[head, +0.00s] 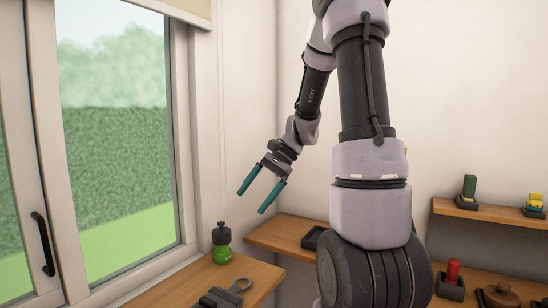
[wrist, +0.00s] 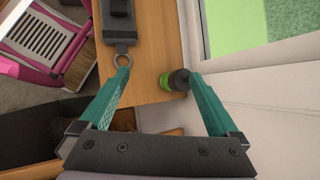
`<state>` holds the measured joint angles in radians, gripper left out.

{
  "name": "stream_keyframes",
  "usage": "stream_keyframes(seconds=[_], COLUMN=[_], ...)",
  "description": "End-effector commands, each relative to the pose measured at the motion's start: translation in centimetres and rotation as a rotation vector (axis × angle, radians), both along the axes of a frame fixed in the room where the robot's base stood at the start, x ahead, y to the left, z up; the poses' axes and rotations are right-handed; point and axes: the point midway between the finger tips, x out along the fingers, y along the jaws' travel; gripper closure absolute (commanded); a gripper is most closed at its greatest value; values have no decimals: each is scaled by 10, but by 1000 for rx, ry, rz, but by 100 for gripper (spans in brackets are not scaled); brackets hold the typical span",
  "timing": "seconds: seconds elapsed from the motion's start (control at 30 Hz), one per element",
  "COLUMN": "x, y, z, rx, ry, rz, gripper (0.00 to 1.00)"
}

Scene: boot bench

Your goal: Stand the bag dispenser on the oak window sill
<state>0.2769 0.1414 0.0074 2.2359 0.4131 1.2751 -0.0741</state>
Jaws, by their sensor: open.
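A small green container with a black top (head: 221,246), which I take to be the bag dispenser, stands upright on the oak window sill (head: 177,291) by the window. In the wrist view the same container (wrist: 167,83) shows from above on the sill, close to the white window wall. My gripper (head: 252,202) is open and empty, above and to the right of it in the head view. In the wrist view my gripper's teal fingers (wrist: 158,70) are wide apart, and the right fingertip overlaps the black top in the picture. I cannot tell whether they touch.
A dark grey object with a ring (head: 227,294) lies on the sill near the container. A wooden shelf (head: 270,233) with a black tray adjoins on the right. A red cylinder (head: 453,272) and small trays stand farther right. A pink crate (wrist: 22,45) is below.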

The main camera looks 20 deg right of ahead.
Motion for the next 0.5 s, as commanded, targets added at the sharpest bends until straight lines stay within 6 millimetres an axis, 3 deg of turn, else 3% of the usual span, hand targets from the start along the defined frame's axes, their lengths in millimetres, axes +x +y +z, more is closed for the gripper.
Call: stream_keyframes(seconds=[0.03, 0.2, 0.5], x=[-12, -52, -117], y=[5, 10, 7], z=[18, 60, 118], rx=[-57, -252, -553], ry=[-65, -269, -643], rz=[46, 181, 353], gripper=[3, 3, 3])
